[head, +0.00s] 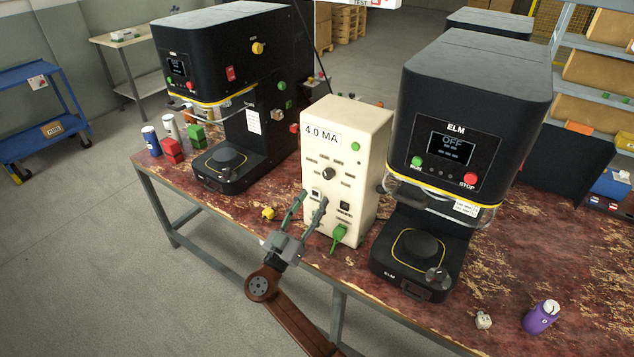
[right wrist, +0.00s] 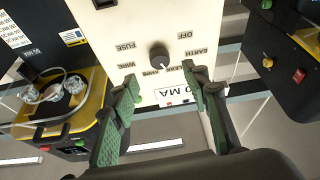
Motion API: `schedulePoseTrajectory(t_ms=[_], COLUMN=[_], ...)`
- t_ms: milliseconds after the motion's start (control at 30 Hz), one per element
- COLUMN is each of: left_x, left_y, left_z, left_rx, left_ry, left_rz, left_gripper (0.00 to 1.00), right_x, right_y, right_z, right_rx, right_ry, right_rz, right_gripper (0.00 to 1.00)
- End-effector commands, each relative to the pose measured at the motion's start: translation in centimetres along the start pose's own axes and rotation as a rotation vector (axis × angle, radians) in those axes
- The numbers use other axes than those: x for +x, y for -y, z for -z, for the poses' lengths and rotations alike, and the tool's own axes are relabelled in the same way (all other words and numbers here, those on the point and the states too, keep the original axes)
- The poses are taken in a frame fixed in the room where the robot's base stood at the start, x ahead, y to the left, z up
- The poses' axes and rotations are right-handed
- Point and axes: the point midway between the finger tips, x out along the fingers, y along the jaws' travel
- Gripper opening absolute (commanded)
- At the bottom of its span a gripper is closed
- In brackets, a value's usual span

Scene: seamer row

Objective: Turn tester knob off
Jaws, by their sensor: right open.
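The tester is a cream box (head: 345,130) with a "4.0 MA" label, standing on the red worn bench between two black machines. Its dark round knob (head: 329,173) is on the front face. In the right wrist view the picture is turned over, and the knob (right wrist: 160,57) is ringed by labels such as OFF, EARTH, WIRE and FUSE. Which label it points to I cannot tell. My right gripper (head: 312,198) is open in front of the tester, its fingertips (right wrist: 160,77) apart and below the knob in the head view, not closed on it. My left gripper is out of view.
Black seamers stand left (head: 225,85) and right (head: 475,110) of the tester. A green plug (head: 338,238) hangs at its lower front. A yellow piece (head: 268,213) lies left of my gripper. A purple bottle (head: 540,317) stands at the bench's right front.

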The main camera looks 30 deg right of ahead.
Motion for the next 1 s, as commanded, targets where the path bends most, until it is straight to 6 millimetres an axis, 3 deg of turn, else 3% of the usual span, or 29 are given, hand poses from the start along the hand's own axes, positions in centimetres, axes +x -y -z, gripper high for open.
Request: schedulePoseTrajectory(t_ms=[500,933,1000], left_x=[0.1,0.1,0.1], left_y=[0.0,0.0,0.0], left_z=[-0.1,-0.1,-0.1], left_rx=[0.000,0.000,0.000], left_ry=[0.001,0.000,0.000], left_rz=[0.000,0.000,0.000], left_gripper=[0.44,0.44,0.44], right_x=[6.6,7.7,7.7], right_y=[0.0,0.0,0.0], right_z=[-0.1,-0.1,-0.1], right_rx=[0.000,-0.001,-0.001], right_ry=[0.000,0.001,0.001], right_rz=[0.000,0.000,0.000], right_gripper=[0.43,0.43,0.38])
